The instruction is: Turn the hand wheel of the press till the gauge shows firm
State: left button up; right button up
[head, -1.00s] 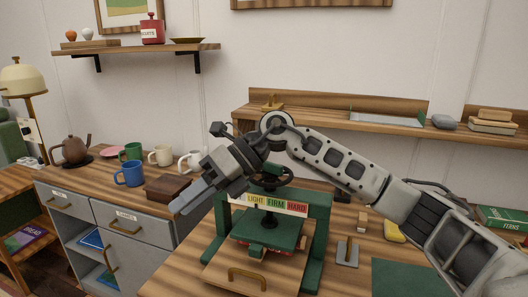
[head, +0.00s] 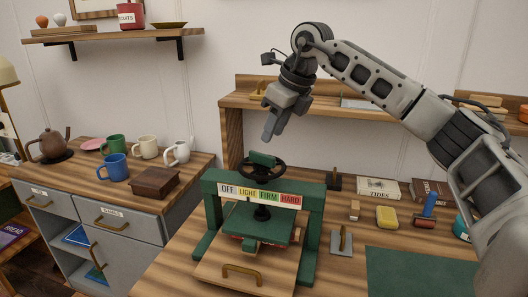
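The green press (head: 313,215) stands on the wooden bench, with its dark hand wheel (head: 262,170) on top of the screw. The gauge strip (head: 260,196) across the front reads OFF, LIGHT, FIRM, HARD from left to right; I cannot make out which word is indicated. The green platen (head: 262,229) is over a red layer on the wooden base. My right gripper (head: 273,127) points down above and slightly right of the wheel, apart from it. Its fingers overlap from this angle, so I cannot tell their opening. My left gripper is out of view.
Mugs (head: 115,168) and a brown box (head: 155,182) are on the left cabinet.

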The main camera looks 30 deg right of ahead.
aim_at(263, 154)
jog(key=x, duration=0.7)
jog(key=shift+w, duration=0.1)
grip_shut()
